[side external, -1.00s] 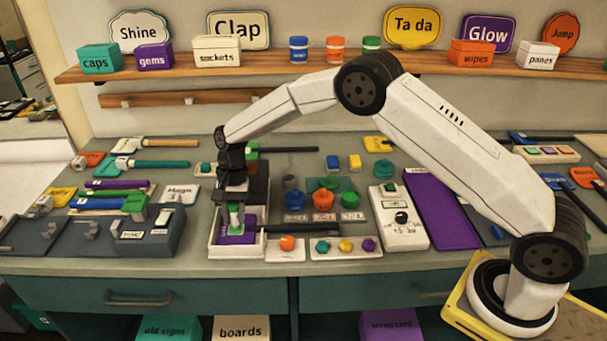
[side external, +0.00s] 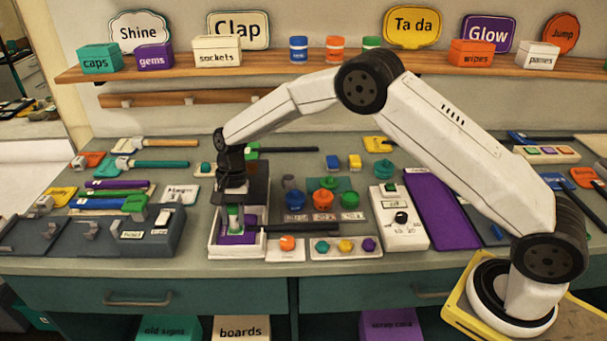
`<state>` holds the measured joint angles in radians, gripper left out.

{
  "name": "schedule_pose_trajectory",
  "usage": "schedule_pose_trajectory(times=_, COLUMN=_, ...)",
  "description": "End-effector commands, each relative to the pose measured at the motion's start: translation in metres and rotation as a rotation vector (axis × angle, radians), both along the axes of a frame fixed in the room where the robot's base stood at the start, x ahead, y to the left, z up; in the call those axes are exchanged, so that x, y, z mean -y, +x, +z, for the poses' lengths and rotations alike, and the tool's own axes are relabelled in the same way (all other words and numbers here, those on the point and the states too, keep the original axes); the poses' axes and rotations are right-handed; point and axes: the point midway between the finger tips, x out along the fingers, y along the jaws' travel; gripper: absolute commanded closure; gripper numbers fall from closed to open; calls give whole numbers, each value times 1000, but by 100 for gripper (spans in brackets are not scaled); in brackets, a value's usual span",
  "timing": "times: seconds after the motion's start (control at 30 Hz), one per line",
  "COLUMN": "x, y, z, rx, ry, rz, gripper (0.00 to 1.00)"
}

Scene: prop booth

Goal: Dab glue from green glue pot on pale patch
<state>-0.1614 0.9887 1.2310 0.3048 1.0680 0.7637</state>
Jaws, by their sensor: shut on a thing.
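The green glue pot (side external: 350,199) stands in a short row of pots right of the white tray, behind a small label. My gripper (side external: 234,207) points down over the white tray (side external: 213,242) and is shut on a small green and white tool (side external: 233,220). A purple board (side external: 237,240) lies in the tray, with a dark handle (side external: 300,228) reaching out to the right. The tool's lower end is at or just above the board; I cannot tell if it touches. The pale patch is hidden or too small to make out.
An orange pot (side external: 323,200) stands beside the green one. A white control box (side external: 399,216) and a purple mat (side external: 440,205) are further right. A dark grey fixture (side external: 150,235) stands close left of the tray. Small coloured parts lie in front of the pots.

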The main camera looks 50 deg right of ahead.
Motion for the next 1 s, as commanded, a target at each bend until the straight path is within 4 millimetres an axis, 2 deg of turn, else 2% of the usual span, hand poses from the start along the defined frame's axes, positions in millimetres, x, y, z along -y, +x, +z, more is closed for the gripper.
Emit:
schedule_pose_trajectory(times=0.57, x=3, y=2, z=1, rx=1, ry=-1, rz=0, gripper=100)
schedule_pose_trajectory(times=1.0, x=2, y=2, z=23, rx=2, ry=0, rz=1, gripper=100)
